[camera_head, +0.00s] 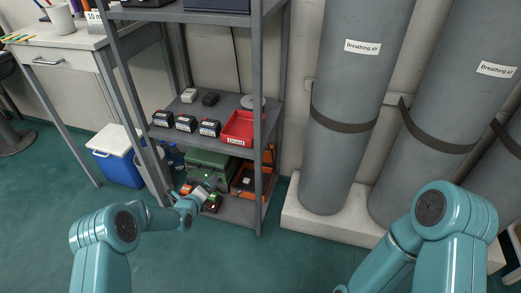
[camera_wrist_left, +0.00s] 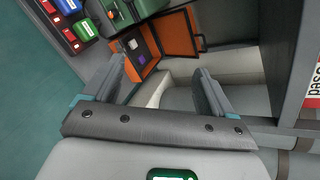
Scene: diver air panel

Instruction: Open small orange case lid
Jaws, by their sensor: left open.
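The small orange case (camera_head: 245,181) stands on the bottom shelf, right of a green case. In the left wrist view the orange case (camera_wrist_left: 143,68) looks open: its orange lid (camera_wrist_left: 172,36) is tilted away from the base, and small white and purple things show inside. My left gripper (camera_head: 204,191) is low at the front of the bottom shelf, left of the orange case. In the wrist view its two fingers (camera_wrist_left: 160,85) are spread with nothing held between them. They appear apart from the case. My right gripper is out of view.
The green case (camera_head: 207,168) and small red and green boxes (camera_wrist_left: 75,35) are beside the orange case. The middle shelf (camera_head: 215,110) above holds a red bin (camera_head: 238,128) and several small black boxes. Grey shelf posts (camera_head: 258,190) flank the opening.

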